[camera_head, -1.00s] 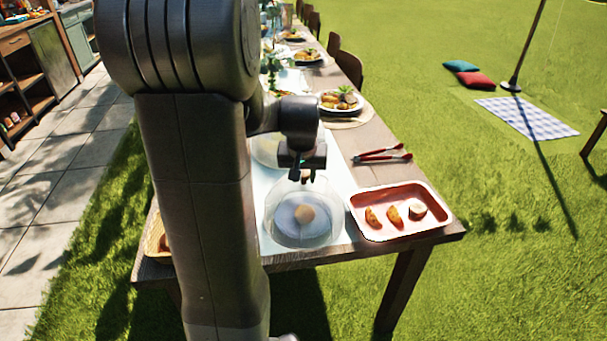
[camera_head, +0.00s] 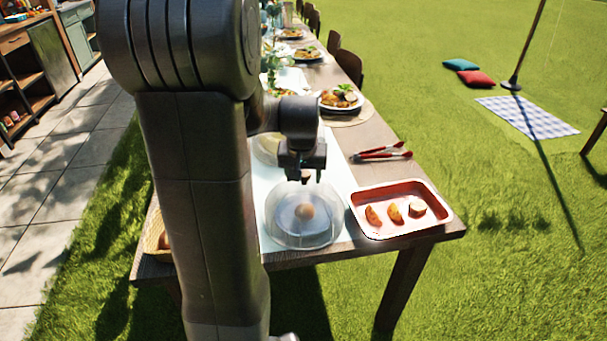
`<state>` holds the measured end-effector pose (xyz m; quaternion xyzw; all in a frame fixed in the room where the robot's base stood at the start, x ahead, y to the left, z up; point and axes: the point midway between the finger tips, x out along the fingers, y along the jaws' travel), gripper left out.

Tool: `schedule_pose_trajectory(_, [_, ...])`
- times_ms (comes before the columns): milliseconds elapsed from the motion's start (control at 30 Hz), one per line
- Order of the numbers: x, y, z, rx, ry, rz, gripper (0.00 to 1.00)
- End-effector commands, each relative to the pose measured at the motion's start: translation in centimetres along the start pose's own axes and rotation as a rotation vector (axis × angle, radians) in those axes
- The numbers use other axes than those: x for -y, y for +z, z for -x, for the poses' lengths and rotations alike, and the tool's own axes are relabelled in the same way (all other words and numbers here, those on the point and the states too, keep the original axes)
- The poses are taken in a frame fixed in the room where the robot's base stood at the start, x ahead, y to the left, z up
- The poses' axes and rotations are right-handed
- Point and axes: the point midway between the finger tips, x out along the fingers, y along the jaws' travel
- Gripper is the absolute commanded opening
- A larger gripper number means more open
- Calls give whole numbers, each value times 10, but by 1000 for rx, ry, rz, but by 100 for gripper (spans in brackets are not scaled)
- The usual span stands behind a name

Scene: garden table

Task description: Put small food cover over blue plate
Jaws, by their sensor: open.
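A clear small food cover (camera_head: 317,234) stands upright near the front end of the table. It sits over a pale blue plate (camera_head: 284,213) that holds a round, tan piece of food (camera_head: 304,211). My gripper (camera_head: 306,178) is open, at the small knob on top of the cover. I cannot tell whether its fingers touch the knob. A second clear dome (camera_head: 264,148) stands farther back, partly hidden by my arm.
A pink tray (camera_head: 440,226) with several food pieces lies right of the cover. Red tongs (camera_head: 383,155) lie behind it. A basket (camera_head: 157,236) shows at the left edge. Set plates (camera_head: 340,97) and chairs (camera_head: 349,67) continue down the long table (camera_head: 370,133).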

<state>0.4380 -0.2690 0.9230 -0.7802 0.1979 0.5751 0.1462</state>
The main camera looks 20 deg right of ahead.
Motion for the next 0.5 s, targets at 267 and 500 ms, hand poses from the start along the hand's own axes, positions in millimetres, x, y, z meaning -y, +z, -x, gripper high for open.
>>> schedule_pose_trajectory(267, [0, -1, 22, -4, 0, 0, 56])
schedule_pose_trajectory(500, [0, -2, 78, -6, 0, 0, 56])
